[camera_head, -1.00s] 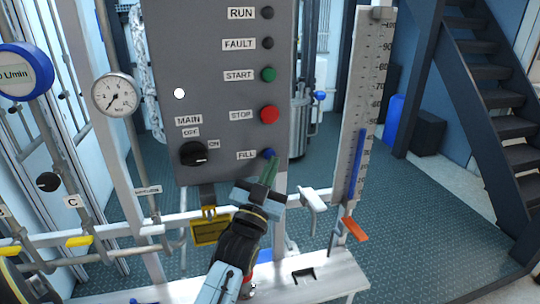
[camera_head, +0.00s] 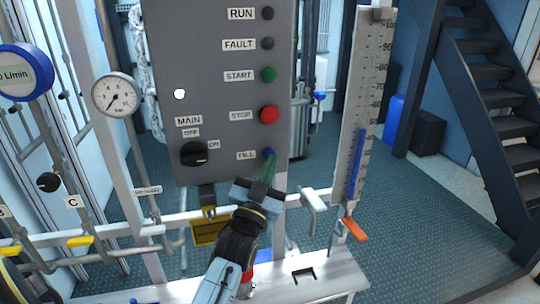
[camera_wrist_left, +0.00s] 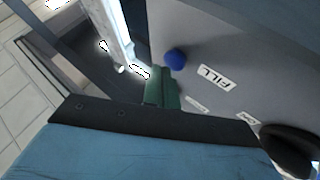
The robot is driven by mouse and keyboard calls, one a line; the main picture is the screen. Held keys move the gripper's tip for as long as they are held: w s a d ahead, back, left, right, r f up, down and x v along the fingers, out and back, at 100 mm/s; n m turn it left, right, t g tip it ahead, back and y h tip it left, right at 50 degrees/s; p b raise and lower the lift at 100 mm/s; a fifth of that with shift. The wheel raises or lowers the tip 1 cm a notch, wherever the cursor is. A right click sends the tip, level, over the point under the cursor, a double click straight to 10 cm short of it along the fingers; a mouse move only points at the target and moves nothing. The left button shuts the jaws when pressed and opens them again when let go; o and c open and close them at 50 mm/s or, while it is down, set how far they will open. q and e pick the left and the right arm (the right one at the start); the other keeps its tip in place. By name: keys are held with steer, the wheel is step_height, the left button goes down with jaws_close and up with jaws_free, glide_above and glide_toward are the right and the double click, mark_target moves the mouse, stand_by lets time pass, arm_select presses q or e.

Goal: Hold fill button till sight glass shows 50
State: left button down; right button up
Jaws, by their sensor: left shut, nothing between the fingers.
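The blue FILL button (camera_head: 268,152) is at the lower right of the grey control panel (camera_head: 215,105). It also shows in the left wrist view (camera_wrist_left: 176,58), just beyond the green fingertips. My left gripper (camera_head: 270,160) is shut and empty, its fingertips at the button and partly covering it in the head view. I cannot tell whether they touch or press it. The sight glass (camera_head: 345,120), a tall scale to the right of the panel, holds a blue column (camera_head: 357,155) reaching about mid-scale. My right gripper is not in view.
The red STOP button (camera_head: 269,115) and green START button (camera_head: 268,75) sit above FILL. The MAIN knob (camera_head: 194,153) is to the left. A white handle (camera_head: 313,200) and an orange lever (camera_head: 354,229) are right of my gripper.

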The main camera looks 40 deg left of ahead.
arm_select(q)
steer(key=shift+w+a, duration=0.3)
steer(key=shift+a, duration=0.05)
stand_by(0.7)
steer(key=shift+d, duration=0.1)
stand_by(1.0)
steer(key=shift+s+d+p, duration=0.35)
steer(key=shift+s+d, duration=0.2)
steer(key=shift+d, duration=0.05)
steer(key=s+d+p, duration=0.1)
steer(key=s+d, duration=0.2)
steer(key=shift+s+d, duration=0.15)
steer(key=shift+d, duration=0.25)
stand_by(0.5)
